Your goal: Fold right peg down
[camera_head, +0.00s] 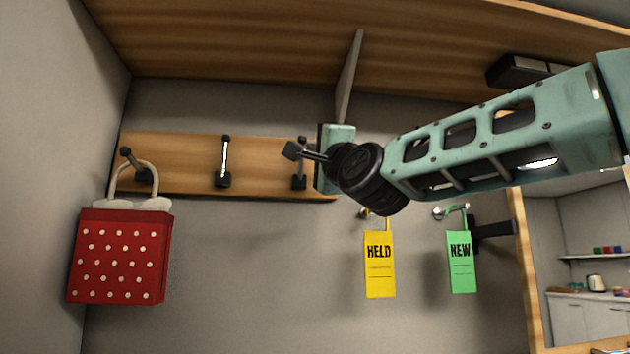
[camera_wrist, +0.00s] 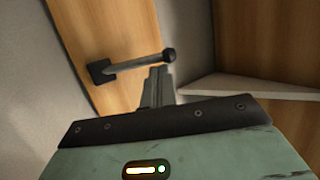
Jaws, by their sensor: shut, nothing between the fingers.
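The right peg (camera_head: 299,181) is on the wooden rail, with a dark square base and a shaft that rises from it in the head view. In the wrist view the right peg (camera_wrist: 135,64) shows a grey shaft and a round dark knob. My gripper (camera_head: 293,150) is shut and empty, in front of the peg's upper part in the head view and partly hiding it. In the wrist view my gripper (camera_wrist: 160,72) has its fingertips just below the knob; I cannot tell whether they touch.
A middle peg (camera_head: 223,165) points up on the rail (camera_head: 185,160). A red dotted bag (camera_head: 120,256) hangs from the left peg (camera_head: 128,156). A yellow HELD tag (camera_head: 379,265) and a green NEW tag (camera_head: 461,262) hang below my arm. A vertical shelf divider (camera_head: 348,75) stands above.

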